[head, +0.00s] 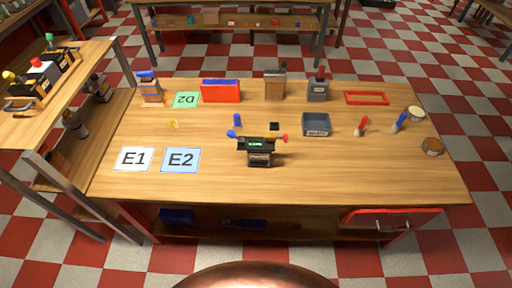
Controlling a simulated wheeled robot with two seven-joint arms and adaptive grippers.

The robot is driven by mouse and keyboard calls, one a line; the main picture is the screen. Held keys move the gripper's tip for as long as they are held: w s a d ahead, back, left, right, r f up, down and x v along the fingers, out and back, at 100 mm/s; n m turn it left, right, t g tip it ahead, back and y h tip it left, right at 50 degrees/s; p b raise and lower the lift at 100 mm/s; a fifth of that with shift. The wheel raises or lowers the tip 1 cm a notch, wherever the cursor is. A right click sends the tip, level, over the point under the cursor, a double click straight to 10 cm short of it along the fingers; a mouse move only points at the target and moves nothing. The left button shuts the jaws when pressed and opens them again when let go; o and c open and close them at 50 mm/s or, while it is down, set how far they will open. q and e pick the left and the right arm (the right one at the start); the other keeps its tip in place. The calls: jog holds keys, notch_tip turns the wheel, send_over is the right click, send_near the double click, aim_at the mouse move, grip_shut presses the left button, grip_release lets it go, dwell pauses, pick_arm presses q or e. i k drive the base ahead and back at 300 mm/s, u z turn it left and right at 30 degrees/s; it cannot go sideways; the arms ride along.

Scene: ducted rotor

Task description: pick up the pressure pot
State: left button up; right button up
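No thing in the head view is clearly recognisable as a pressure pot at this size. A brown-grey container with a dark upper part (275,83) stands at the back middle. A black device with a green display and blue and red ends (260,151) stands near the table's middle. Neither of my grippers is in view.
The wooden table (330,178) has cards E1 (133,158), E2 (181,160) and D2 (186,100). A red-blue box (220,92), grey bin (316,125) and red frame (366,98) stand on it. A shelf (48,118) adjoins at left. The front right is clear.

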aim_at(259, 149)
jog(key=k, duration=1.3)
jog(key=u, duration=0.6)
jog(key=i, duration=0.55)
jog(key=u, duration=0.75)
jog(key=i, duration=0.8)
jog(key=z, duration=0.6)
jog(key=i, duration=0.6)
jog(key=z, duration=0.55)
